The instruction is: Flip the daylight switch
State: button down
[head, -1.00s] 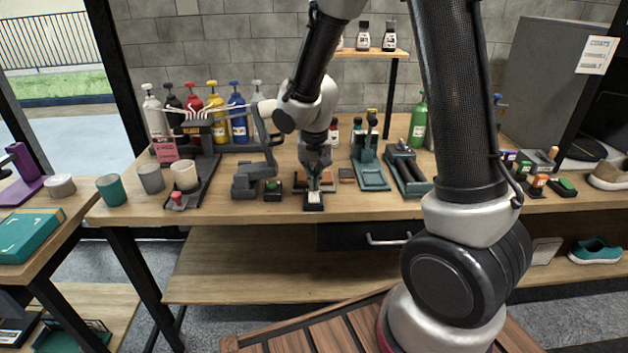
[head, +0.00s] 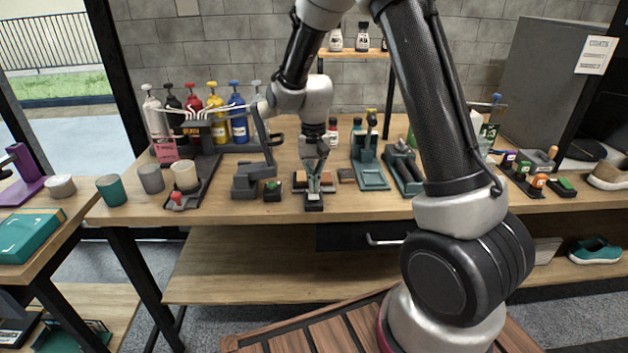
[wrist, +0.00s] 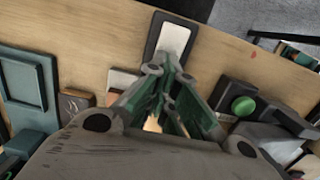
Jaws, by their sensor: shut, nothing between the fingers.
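The switch is a white rocker plate in a dark frame, at the front edge of the long bench. In the head view the switch (head: 314,197) is partly covered by my fingers. In the wrist view its white plate (wrist: 173,41) shows just beyond my fingertips. My gripper (head: 315,186) points down at the switch, with its green-padded fingers shut and empty. The fingertips (wrist: 163,74) lie at the near end of the plate in the wrist view. I cannot tell whether they touch it.
A green button (head: 272,187) on a dark base sits just left of the switch. Teal holders (head: 370,178) stand to the right, beside a small brown block (head: 346,175). A dark stand (head: 250,178) is at the left. The bench's front edge is close to the switch.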

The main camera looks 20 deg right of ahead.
jog(key=shift+s+f, duration=0.2)
jog(key=shift+f, duration=0.25)
jog(key=shift+s+a+r, duration=0.1)
jog(key=shift+s, duration=0.15)
jog(key=shift+s+a+r, duration=0.15)
jog(key=shift+s+r, duration=0.05)
jog(key=shift+s, duration=0.15)
notch_tip(320, 180, up, 14)
jog(key=w, duration=0.2)
jog(key=shift+w+d+r, duration=0.2)
jog(key=shift+w+d, duration=0.05)
jog(key=shift+d, duration=0.05)
jog(key=s+d+r+n+t, duration=0.1)
jog(key=s+d+r+t, duration=0.1)
jog(key=s, duration=0.6)
jog(key=s+d+r+n+t, duration=0.1)
jog(key=s+d+r, duration=0.2)
jog(key=s, duration=0.6)
jog(key=s+d+r+n+t, duration=0.1)
jog(key=s+d+r+t, duration=0.1)
jog(key=s, duration=0.7)
jog(key=d+r, duration=0.1)
jog(key=d, duration=0.1)
jog(key=shift+d+r+n+t, duration=0.2)
jog(key=shift+d+n+t, duration=0.1)
jog(key=shift+d, duration=0.1)
